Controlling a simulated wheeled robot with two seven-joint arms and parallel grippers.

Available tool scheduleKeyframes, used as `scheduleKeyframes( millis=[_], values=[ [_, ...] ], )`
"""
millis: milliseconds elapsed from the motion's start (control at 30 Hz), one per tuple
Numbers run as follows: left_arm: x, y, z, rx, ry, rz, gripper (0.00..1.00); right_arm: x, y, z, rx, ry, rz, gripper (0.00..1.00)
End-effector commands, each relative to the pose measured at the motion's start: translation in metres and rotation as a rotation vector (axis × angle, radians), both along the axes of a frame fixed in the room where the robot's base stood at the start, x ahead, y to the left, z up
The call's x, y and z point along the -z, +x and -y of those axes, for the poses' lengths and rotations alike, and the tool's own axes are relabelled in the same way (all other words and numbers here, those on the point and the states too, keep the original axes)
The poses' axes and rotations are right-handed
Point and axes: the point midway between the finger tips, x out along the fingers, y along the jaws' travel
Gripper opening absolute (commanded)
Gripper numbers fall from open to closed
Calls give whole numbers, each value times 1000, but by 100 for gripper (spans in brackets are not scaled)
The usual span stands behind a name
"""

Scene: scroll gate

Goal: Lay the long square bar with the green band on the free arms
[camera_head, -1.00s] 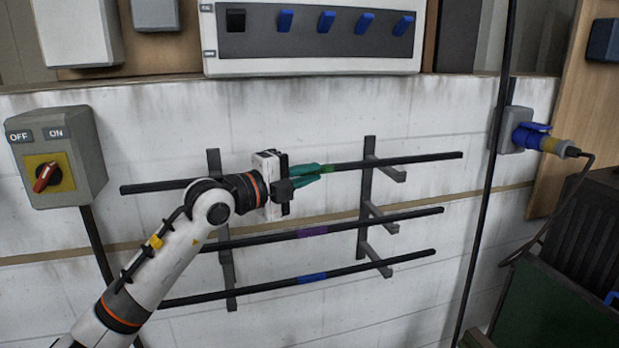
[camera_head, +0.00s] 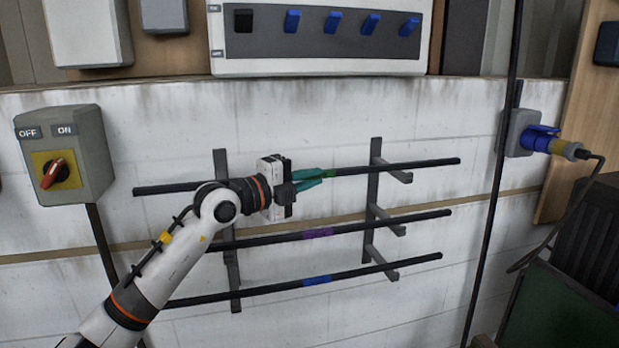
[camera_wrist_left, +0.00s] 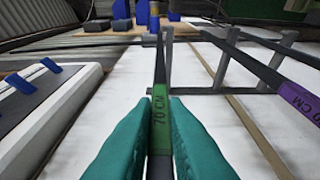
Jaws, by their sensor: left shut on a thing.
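The long dark square bar (camera_head: 425,165) has a green band (camera_head: 329,174), marked 70 CM in the left wrist view (camera_wrist_left: 159,112). The bar is nearly level and crosses both uprights of the wall rack near the top arms. The top right arm (camera_head: 399,177) shows bare at its tip; I cannot tell whether the bar touches it. My gripper and wrist hide the left part of the top level. My right gripper is not in view.
Bars with a purple band (camera_head: 317,234) and a blue band (camera_head: 317,280) lie on the lower arms. A switch box (camera_head: 65,155) is left, a switch panel (camera_head: 330,35) above.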

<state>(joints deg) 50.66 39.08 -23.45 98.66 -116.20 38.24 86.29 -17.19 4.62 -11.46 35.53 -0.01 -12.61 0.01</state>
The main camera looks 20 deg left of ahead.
Motion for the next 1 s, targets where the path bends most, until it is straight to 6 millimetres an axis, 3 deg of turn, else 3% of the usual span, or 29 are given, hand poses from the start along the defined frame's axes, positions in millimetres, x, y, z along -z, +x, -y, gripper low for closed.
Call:
scheduleKeyframes(
  millis=[767, 800, 900, 1000],
  values=[
    [2, 0, -2, -3, -4, 6, 0, 2, 0, 0, 0, 0, 0, 36],
    [2, 0, -2, -3, -4, 7, 16, 2, 0, 0, 0, 0, 0, 36],
    [2, 0, -2, -3, -4, 6, 32, 2, 0, 0, 0, 0, 0, 36],
    [2, 0, -2, -3, -3, 4, 38, 2, 0, 0, 0, 0, 0, 36]
  ],
)
